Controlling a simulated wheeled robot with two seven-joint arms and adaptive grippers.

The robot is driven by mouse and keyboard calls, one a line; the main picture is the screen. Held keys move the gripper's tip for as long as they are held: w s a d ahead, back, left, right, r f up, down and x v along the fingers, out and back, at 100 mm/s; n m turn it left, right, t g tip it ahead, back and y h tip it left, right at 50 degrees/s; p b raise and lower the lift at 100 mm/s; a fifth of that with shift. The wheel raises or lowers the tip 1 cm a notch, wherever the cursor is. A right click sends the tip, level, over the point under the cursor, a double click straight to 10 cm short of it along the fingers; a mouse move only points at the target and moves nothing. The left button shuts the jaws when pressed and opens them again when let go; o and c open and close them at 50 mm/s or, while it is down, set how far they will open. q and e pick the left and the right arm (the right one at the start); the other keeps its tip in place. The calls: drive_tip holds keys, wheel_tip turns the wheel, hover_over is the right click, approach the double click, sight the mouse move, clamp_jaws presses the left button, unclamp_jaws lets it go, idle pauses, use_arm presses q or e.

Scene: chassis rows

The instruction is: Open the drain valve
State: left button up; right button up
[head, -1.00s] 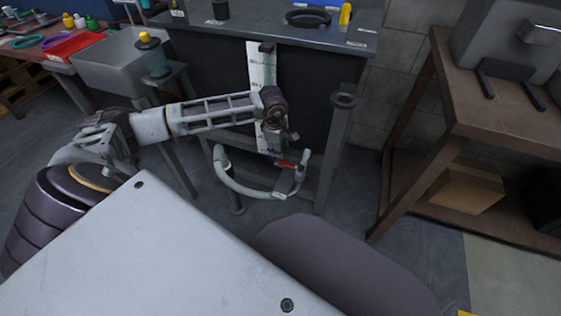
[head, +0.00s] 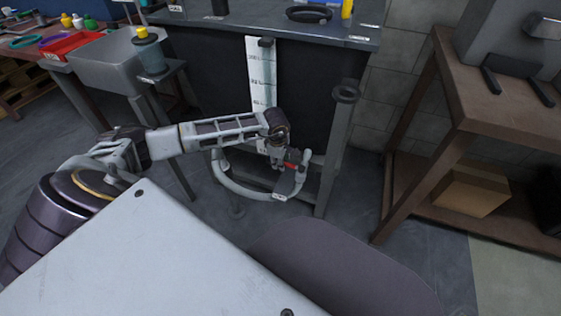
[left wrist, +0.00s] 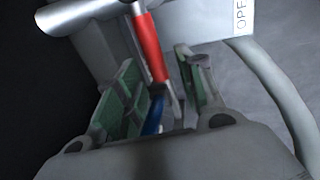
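The drain valve's red lever (left wrist: 148,48) runs down from a grey pipe (left wrist: 85,12) in the left wrist view. A blue part (left wrist: 153,115) shows below it. A white plate with a partly cut-off label (left wrist: 243,17) starting "OP" is behind. My left gripper (left wrist: 165,88) has its green-padded fingers apart, one on each side of the lever, with a visible gap. In the head view, the red lever (head: 291,155) is small and partly hidden by my left gripper (head: 282,158), low in front of the dark tank. My right gripper is not in view.
A pale curved tube (head: 240,190) loops around below the valve. A white marked strip (head: 262,70) stands on the tank front (head: 215,75). A brown workbench (head: 490,95) stands farther right.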

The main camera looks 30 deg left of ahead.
use_arm(q)
drive_tip(key=shift+c, duration=0.5)
clamp_jaws()
